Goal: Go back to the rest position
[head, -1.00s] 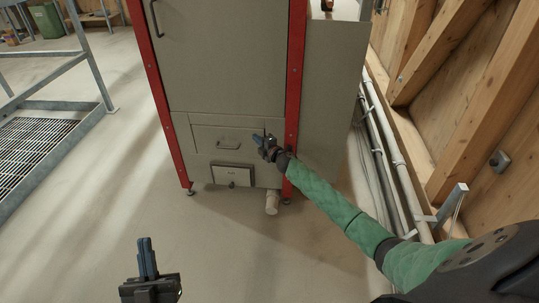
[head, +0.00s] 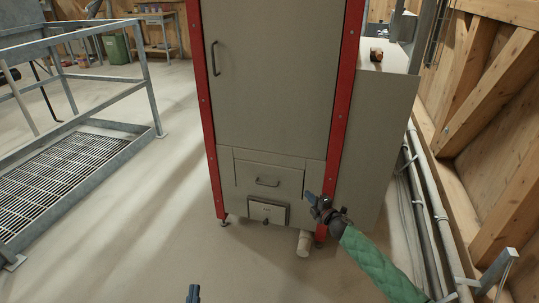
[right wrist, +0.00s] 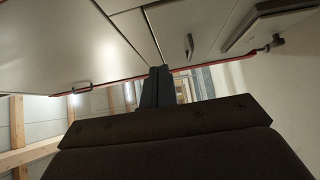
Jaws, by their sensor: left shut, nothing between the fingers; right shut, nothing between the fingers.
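My right gripper (head: 311,198) is shut and empty in the head view, in front of the lower right part of the cabinet near its red edge post. Its shut fingers also show in the right wrist view (right wrist: 158,87), with the cabinet face beyond them. Whether it touches the cabinet I cannot tell. My right arm, in a green sleeve, comes in from the lower right. My left gripper (head: 193,293) is shut and empty at the bottom edge of the head view; only its fingertips show, over the bare floor.
The grey cabinet (head: 275,80) with red posts has a drawer (head: 268,182) and a small lower hatch (head: 268,211), both looking closed. A pipe stub (head: 304,243) sticks out below. A railed grating (head: 60,185) stands left. Pipes (head: 432,190) run along the wooden wall at right. Floor in front is clear.

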